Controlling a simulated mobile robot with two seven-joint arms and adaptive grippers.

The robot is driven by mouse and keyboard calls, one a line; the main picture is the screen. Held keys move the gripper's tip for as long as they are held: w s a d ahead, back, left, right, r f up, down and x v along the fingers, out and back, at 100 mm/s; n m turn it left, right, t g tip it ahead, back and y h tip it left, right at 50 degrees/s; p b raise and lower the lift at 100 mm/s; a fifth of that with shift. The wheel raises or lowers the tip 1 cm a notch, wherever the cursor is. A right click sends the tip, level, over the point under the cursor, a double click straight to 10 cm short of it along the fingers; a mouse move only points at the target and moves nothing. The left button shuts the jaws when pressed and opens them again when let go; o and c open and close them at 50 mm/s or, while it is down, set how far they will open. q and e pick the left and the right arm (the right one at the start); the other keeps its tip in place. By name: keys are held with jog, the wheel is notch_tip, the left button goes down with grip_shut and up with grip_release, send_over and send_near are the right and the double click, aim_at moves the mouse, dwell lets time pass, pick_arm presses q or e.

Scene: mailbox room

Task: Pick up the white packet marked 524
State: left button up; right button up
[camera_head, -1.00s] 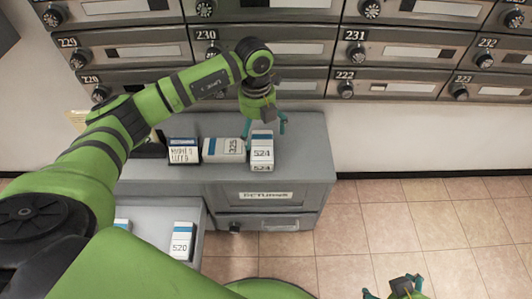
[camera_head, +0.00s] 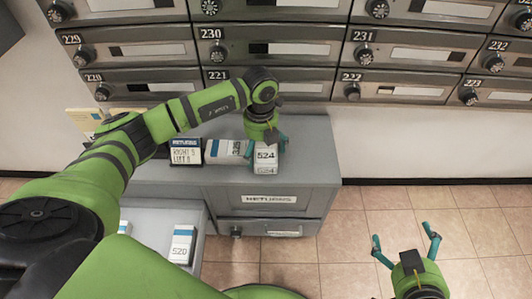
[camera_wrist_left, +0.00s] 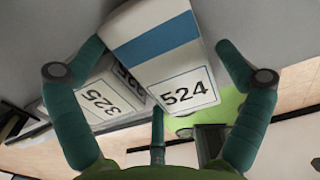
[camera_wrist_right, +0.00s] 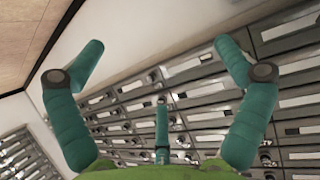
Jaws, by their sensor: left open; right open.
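The white packet marked 524 (camera_head: 266,158), with a blue band, stands on the grey returns cabinet's top. It also fills the upper middle of the left wrist view (camera_wrist_left: 165,60). My left gripper partly hides the packet's upper part in the head view. My right gripper (camera_head: 405,240) is open and empty, over the floor at the lower right.
A packet marked 325 (camera_wrist_left: 103,97) lies right beside packet 524, to its left. The grey cabinet (camera_head: 315,160) has free top to the right. A packet marked 520 (camera_head: 181,245) lies on a lower surface. Mailboxes line the wall behind.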

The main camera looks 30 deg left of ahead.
pick_arm(q)
jog(key=c, duration=1.1)
jog(key=shift+r, duration=0.1)
